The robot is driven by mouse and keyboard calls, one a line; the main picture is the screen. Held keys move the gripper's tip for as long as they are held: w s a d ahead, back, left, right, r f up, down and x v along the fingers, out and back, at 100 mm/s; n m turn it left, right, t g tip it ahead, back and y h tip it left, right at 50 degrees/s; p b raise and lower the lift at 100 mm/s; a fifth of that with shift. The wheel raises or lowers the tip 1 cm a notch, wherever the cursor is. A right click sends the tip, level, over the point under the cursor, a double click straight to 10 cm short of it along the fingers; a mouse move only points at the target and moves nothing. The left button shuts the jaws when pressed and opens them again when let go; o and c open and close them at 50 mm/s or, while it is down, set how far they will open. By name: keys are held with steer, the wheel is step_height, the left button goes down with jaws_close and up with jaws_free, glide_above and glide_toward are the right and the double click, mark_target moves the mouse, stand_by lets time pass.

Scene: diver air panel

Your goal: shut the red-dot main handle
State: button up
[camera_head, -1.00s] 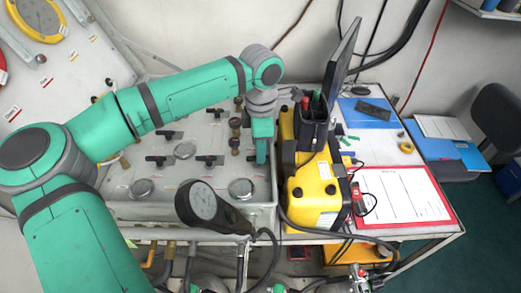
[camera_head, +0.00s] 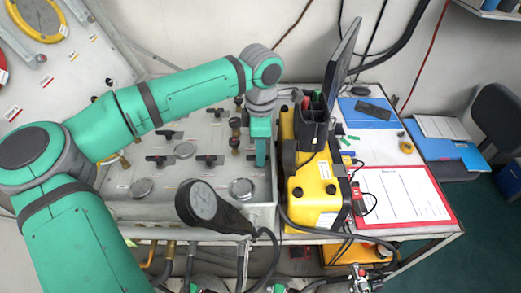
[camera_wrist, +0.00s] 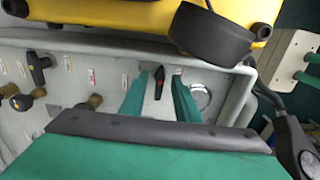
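The red-dot main handle (camera_wrist: 159,83) is a small black lever with a red mark, on the grey panel in the wrist view. It lies lengthwise between my two green fingers. My gripper (camera_wrist: 160,77) is open, one finger on each side of the handle, with a narrow gap visible on both sides. I cannot tell how deep the fingers reach. In the head view my gripper (camera_head: 261,155) points down at the right end of the grey panel (camera_head: 122,208).
Other black handles (camera_head: 210,160) and brass fittings (camera_head: 235,133) stand left of my gripper. A yellow case (camera_head: 318,190) stands close on the right. In the wrist view a black round part (camera_wrist: 210,35) is near the fingertips.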

step_height(320, 180, up, 11)
stand_by(0.7)
steer(key=shift+f, duration=0.15)
